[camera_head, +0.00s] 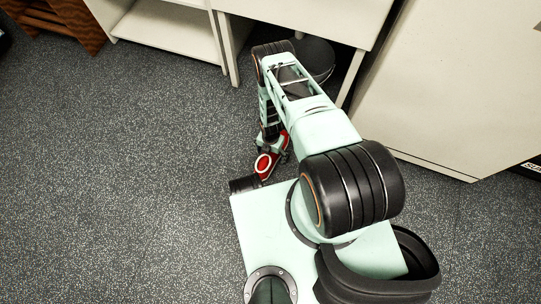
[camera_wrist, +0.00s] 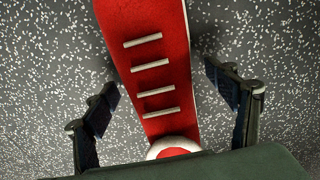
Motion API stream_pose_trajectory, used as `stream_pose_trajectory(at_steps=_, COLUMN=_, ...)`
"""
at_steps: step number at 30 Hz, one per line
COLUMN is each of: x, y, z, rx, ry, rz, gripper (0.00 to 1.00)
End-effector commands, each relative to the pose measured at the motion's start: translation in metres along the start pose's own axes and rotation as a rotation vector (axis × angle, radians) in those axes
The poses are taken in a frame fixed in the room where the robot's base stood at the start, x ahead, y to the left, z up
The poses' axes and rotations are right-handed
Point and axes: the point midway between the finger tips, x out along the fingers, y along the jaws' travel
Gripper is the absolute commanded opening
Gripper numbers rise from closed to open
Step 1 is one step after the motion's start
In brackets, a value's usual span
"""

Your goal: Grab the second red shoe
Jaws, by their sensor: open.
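A red shoe (camera_head: 265,163) with a white toe lies on the speckled floor, partly hidden by my arm in the head view. In the wrist view the red shoe (camera_wrist: 155,65) runs from the top edge down to its white-rimmed toe, with several pale lace bars across it. My gripper (camera_wrist: 170,108) is open in the wrist view, with one dark finger on each side of the shoe. Gaps of floor show between the fingers and the shoe. The gripper's fingers are hard to make out in the head view. Only one red shoe is visible.
A white shelf unit (camera_head: 173,28) stands at the back, with a white desk (camera_head: 300,14) beside it. A large white panel (camera_head: 445,90) stands at the right. A wooden piece (camera_head: 58,22) is at the top left. Open floor (camera_head: 110,180) lies to the left.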

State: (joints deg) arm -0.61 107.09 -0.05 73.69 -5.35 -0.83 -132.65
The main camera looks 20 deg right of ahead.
Motion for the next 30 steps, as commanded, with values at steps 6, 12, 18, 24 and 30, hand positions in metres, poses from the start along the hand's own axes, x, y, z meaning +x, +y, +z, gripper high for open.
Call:
stream_pose_trajectory(at_steps=6, x=-0.0008, y=-0.0002, z=-0.0002, rx=0.001, ry=0.000, rz=0.000, gripper=0.73)
stream_pose_trajectory(at_steps=12, x=-0.0008, y=-0.0002, z=-0.0002, rx=0.001, ry=0.000, rz=0.000, gripper=0.51)
stream_pose_trajectory(at_steps=18, x=-0.0008, y=-0.0002, z=-0.0002, rx=0.001, ry=0.000, rz=0.000, gripper=0.29)
stream_pose_trajectory(at_steps=24, x=-0.0010, y=0.0000, z=0.0000, rx=0.001, ry=0.000, rz=0.000, gripper=0.25)
stream_pose_trajectory(at_steps=30, x=-0.0046, y=0.0018, z=0.0005, rx=0.000, ry=0.000, rz=0.000, gripper=0.25)
